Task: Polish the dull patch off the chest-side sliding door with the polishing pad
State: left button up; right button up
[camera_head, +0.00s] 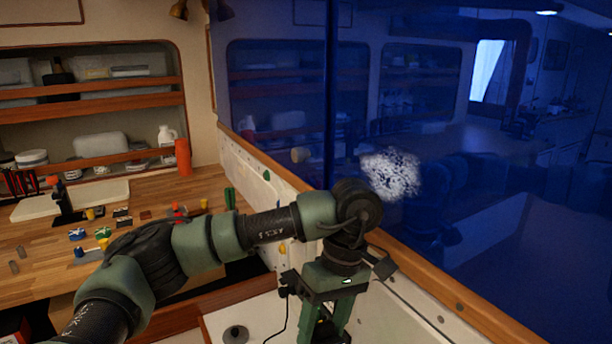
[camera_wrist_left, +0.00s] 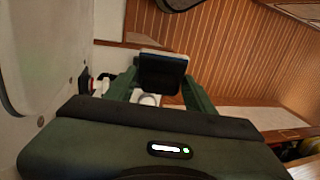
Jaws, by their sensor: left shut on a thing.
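The sliding door (camera_head: 470,240) is a dark blue, glossy, see-through panel filling the right of the head view. A whitish, speckled dull patch (camera_head: 392,172) shows on it, just right of the dark upright edge. My left gripper (camera_head: 325,334) hangs downward in front of the door, below and left of the patch and apart from it; its fingertips run out of the bottom of the picture. In the left wrist view the left gripper (camera_wrist_left: 160,85) is shut on a dark block with a pale edge, apparently the polishing pad (camera_wrist_left: 162,72). My right gripper is not in view.
A wooden workbench (camera_head: 150,190) with small tools, an orange cylinder (camera_head: 183,157) and a white bottle (camera_head: 167,140) stands at the left, below shelves. A wooden rail (camera_head: 440,290) runs along the door's foot. A pale surface with a round grey knob (camera_head: 236,334) lies below.

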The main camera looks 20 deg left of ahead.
pick_arm(q)
jog(key=r+n+h, duration=0.1)
jog(key=n, duration=0.1)
jog(key=w+r+n+g+h+p, duration=0.1)
jog(key=r+n+h, duration=0.1)
jog(key=r+n+g+h+p, duration=0.1)
jog(key=r+n, duration=0.1)
jog(key=shift+w+d+n, duration=0.15)
jog(key=shift+n, duration=0.15)
notch_tip(320, 180, up, 5)
jog(key=w+n+t+h+p, duration=0.2)
jog(key=n+h, duration=0.3)
jog(key=n, duration=0.1)
jog(key=n+t+h+p, duration=0.3)
jog(key=n+t+p, duration=0.2)
jog(key=n+t, duration=0.5)
send_near(363, 179)
jog(key=s+f+t, duration=0.1)
jog(key=s+f, duration=0.2)
jog(key=shift+m+t, duration=0.3)
jog(key=w+d+p, duration=0.1)
jog(key=w+p, duration=0.1)
jog(key=w+d+p, duration=0.1)
jog(key=w+d, duration=0.1)
jog(key=shift+w+d+p, duration=0.15)
jog(key=shift+w+p, duration=0.2)
jog(key=shift+p, duration=0.05)
jog(key=shift+w+d+r, duration=0.1)
jog(key=shift+w+d, duration=0.05)
jog(key=shift+w, duration=0.05)
